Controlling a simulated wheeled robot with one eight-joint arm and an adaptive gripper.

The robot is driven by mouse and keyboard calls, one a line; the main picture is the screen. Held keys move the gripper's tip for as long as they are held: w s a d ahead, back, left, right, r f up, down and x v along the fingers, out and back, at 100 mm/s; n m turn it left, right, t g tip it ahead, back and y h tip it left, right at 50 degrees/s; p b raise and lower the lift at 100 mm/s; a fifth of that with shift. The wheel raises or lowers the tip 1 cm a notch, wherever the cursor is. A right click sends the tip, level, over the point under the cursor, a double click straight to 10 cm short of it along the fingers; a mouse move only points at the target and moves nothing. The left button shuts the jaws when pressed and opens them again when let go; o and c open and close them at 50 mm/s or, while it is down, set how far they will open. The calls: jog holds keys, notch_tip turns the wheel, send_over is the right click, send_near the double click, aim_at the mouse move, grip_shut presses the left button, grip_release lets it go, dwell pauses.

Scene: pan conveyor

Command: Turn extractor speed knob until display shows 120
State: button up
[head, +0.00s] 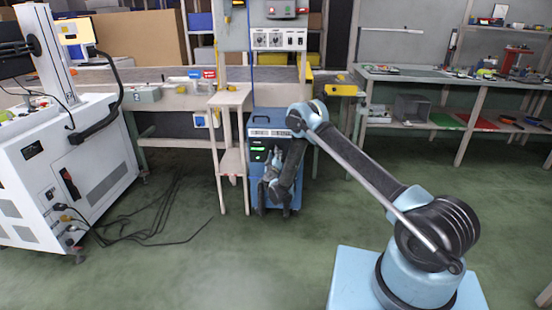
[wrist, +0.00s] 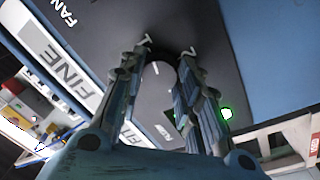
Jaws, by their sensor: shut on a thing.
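The fingers hide the knob's sides and part of the panel. In the head view my gripper and wrist hide the knob.
A narrow wooden stand (head: 231,98) is close on the extractor's left. A white machine cart (head: 75,165) stands at the left, with black cables (head: 150,225) on the floor. A workbench (head: 430,80) is at the right.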

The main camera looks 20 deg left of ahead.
jog(key=o, duration=1.1)
jog(key=shift+a, duration=0.1)
jog(key=shift+v, duration=3.7)
